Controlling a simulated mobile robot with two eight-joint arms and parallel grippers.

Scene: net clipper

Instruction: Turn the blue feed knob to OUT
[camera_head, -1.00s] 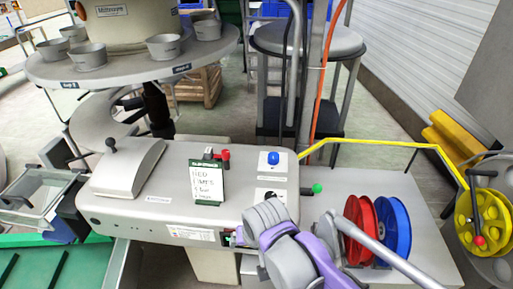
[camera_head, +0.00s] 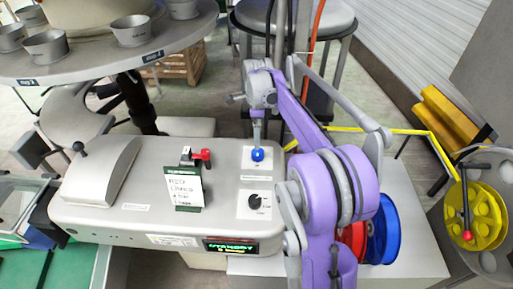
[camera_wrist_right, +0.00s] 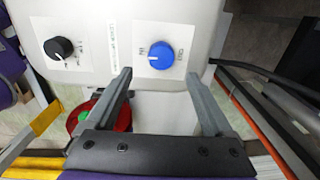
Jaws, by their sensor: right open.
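The blue feed knob (camera_head: 257,155) sits on a white plate at the far right of the grey machine's top. In the right wrist view the blue knob (camera_wrist_right: 161,55) has a white mark pointing left, towards a small label; another label lies on its right. Both labels are too small to read surely. My right gripper (camera_head: 257,136) points down at the knob from behind it. In the wrist view my right gripper (camera_wrist_right: 159,78) is open and empty, its fingertips spread to either side just short of the knob. My left gripper is not in view.
A black knob (camera_head: 254,201) is on the plate nearer the front. Red (camera_head: 352,240) and blue (camera_head: 384,230) reels are at the right.

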